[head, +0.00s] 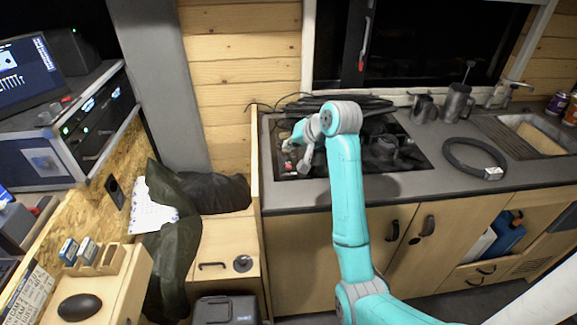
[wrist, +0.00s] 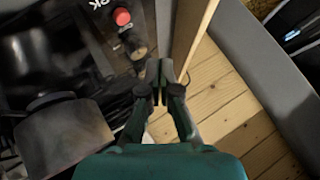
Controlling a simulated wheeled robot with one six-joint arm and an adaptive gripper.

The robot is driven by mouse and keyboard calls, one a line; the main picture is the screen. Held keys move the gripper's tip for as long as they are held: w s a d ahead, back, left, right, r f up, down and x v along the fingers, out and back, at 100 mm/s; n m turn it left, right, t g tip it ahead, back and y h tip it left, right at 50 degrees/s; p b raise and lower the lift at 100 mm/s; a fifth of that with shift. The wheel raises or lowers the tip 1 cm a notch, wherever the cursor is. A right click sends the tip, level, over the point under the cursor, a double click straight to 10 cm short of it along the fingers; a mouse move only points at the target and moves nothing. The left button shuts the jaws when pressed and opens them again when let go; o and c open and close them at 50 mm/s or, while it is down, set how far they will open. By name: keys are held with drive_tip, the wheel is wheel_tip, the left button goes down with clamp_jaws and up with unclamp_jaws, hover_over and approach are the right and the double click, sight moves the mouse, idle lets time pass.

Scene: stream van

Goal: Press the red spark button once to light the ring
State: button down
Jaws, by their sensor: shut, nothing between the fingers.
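The red spark button (wrist: 121,16) is a small round red cap on a black panel, near the top of the wrist view. Partial white lettering is beside it. A small red spot, likely the same button, shows in the head view (head: 289,166). My gripper (wrist: 158,70) is shut and empty; its fingertips appear below and right of the button, apart from it in the picture. Their height above the panel is unclear. In the head view my arm reaches over the left side of the black hob (head: 408,164). No flame is visible.
A wooden partition (wrist: 192,35) stands close to the right of the fingertips. A dark round-topped object (wrist: 62,130) is at left in the wrist view. Black cables lie behind the hob; a black hose loop (head: 450,150) and metal mugs (head: 457,103) are farther right.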

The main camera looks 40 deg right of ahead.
sight(290, 166)
drive_tip(key=shift+f, duration=2.2)
drive_tip(key=shift+f, duration=0.85)
idle(0.4)
idle(0.4)
drive_tip(key=shift+r, duration=0.85)
drive_tip(key=shift+r, duration=2.55)
